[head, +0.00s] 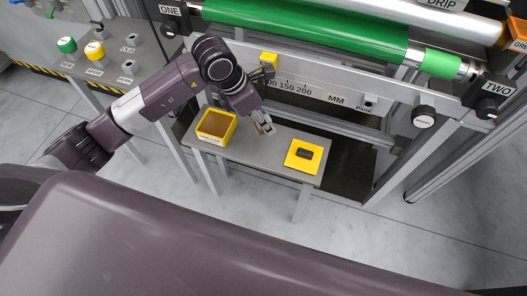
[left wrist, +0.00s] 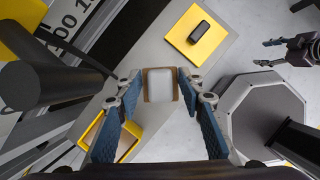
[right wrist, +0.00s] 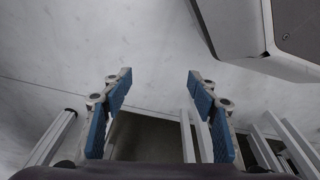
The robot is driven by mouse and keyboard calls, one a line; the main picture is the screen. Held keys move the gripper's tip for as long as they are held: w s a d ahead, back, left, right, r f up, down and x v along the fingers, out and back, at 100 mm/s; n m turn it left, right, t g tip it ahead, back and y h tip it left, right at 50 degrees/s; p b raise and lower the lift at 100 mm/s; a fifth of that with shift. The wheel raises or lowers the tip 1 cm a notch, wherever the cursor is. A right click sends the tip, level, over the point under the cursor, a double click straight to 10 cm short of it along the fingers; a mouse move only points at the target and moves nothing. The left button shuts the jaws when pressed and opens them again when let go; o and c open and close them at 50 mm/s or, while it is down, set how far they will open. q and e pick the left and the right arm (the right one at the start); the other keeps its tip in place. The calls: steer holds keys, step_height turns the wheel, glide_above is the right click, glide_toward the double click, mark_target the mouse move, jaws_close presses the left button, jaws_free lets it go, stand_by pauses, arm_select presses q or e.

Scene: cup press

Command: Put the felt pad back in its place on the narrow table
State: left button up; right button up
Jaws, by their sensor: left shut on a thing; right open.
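The felt pad (left wrist: 159,86), a pale pad with brown edges, sits between the fingertips of my left gripper (left wrist: 160,88) in the left wrist view. It also shows small and partly hidden in the head view (head: 265,128). My left gripper (head: 263,130) is shut on it over the middle of the narrow grey table (head: 255,150). From these views I cannot tell whether the pad touches the table top. My right gripper (right wrist: 158,85) is open and empty over pale floor; it also shows at the right of the left wrist view (left wrist: 288,50).
A yellow-rimmed box (head: 232,126) with a brown inside stands at the table's left. A yellow square (head: 292,158) with a dark block (head: 304,154) on it lies at the right. A rail with a number scale (head: 335,98) and a green roller (head: 300,32) run behind and above the table.

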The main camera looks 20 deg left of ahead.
arm_select(q)
steer(key=shift+w+f, duration=0.1)
steer(key=shift+f, duration=0.3)
step_height(320, 180, down, 5)
steer(key=shift+f+b, duration=0.2)
steer(key=shift+b, duration=0.15)
steer(key=shift+f+b, duration=0.3)
steer(key=shift+f, duration=1.9)
arm_select(e)
steer(key=w+r, duration=0.1)
steer(key=r, duration=0.1)
steer(key=w+r, duration=0.1)
steer(key=shift+w+a+r, duration=0.15)
steer(key=shift+w+r, duration=0.05)
steer(key=shift+r, duration=0.2)
steer(key=shift+r, duration=0.1)
arm_select(q)
steer(key=o, duration=1.1)
arm_select(e)
steer(key=shift+w+r, duration=0.15)
steer(key=shift+r, duration=0.05)
